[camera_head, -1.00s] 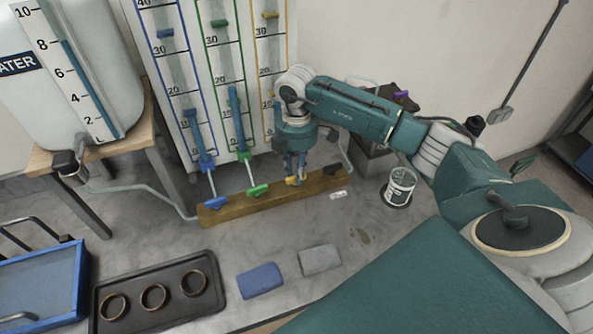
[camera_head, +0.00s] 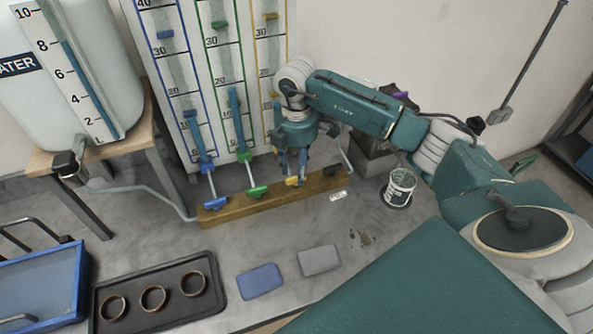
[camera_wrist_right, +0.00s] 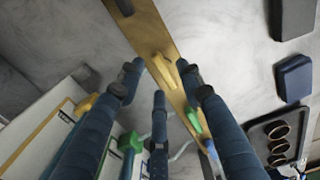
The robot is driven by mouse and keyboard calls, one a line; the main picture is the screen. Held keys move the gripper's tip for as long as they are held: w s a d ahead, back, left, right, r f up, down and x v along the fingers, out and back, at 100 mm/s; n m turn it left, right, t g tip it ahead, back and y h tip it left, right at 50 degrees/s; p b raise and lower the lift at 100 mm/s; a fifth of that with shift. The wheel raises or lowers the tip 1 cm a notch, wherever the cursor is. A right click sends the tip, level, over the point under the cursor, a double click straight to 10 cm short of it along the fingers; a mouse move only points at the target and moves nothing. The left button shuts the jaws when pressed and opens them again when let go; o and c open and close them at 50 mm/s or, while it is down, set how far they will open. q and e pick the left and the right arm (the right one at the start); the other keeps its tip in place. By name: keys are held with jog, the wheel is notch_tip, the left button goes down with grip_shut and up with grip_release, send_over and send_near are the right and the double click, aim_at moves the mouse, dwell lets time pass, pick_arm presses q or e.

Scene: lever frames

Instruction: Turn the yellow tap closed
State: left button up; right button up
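The yellow tap (camera_head: 291,181) sits on the wooden beam (camera_head: 238,205) at the foot of the gauge board, right of the green tap (camera_head: 257,191) and blue tap (camera_head: 215,203). My right gripper (camera_head: 291,172) points down directly over the yellow tap. In the right wrist view, the yellow handle (camera_wrist_right: 165,70) lies between the fingers of my right gripper (camera_wrist_right: 163,80), which are spread apart with gaps beside the handle. Contact cannot be made out. My left gripper is not in view.
The gauge board (camera_head: 180,70) stands behind the beam. A water tank (camera_head: 115,60) is on a wooden stand at left. A white can (camera_head: 398,187) stands right of the beam. A dark tray with rings (camera_head: 225,300) and blue block (camera_head: 259,281) lie in front.

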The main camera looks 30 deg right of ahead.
notch_tip(320, 180, up, 10)
jog(key=shift+r, duration=0.25)
jog(key=shift+f, duration=0.1)
dwell(0.5)
